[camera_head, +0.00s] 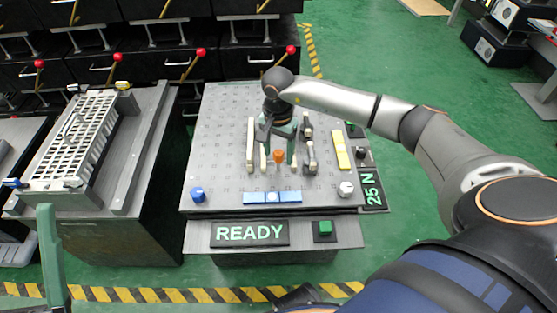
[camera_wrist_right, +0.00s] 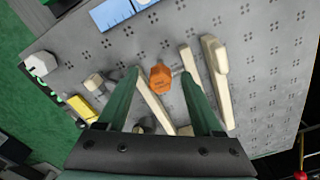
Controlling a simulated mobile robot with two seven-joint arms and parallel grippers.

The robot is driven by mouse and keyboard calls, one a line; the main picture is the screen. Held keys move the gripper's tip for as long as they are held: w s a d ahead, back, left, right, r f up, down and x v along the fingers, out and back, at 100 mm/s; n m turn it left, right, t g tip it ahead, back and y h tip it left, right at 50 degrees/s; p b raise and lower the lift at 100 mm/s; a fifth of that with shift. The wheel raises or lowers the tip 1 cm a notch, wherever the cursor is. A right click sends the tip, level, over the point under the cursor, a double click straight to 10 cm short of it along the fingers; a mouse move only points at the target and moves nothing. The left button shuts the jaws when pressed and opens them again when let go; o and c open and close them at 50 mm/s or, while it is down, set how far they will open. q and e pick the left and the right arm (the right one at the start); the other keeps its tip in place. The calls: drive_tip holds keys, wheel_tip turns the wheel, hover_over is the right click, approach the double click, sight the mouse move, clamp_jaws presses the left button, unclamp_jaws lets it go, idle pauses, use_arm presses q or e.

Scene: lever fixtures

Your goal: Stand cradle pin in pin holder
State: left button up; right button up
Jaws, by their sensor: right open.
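The orange hexagonal pin head (camera_head: 278,156), which I take for the cradle pin, is on the grey perforated table among beige bars (camera_head: 250,145). In the right wrist view the pin head (camera_wrist_right: 160,78) shows between the green fingertips of my right gripper (camera_wrist_right: 161,74). The right gripper (camera_head: 279,152) is open, pointing down with a finger on each side of the pin head. I cannot tell whether the fingers touch it. The pin's shaft is hidden. I cannot make out which part is the pin holder. One green finger of my left gripper (camera_head: 50,255) shows at the lower left.
The table bears a blue block strip (camera_head: 272,197), a blue knob (camera_head: 197,194), a white knob (camera_head: 345,189) and a yellow block (camera_head: 341,150). A READY sign (camera_head: 250,233) and green button (camera_head: 325,227) are in front. A slotted rack (camera_head: 75,135) stands left.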

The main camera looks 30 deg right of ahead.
drive_tip(key=shift+f, duration=0.2)
clamp_jaws()
idle(0.4)
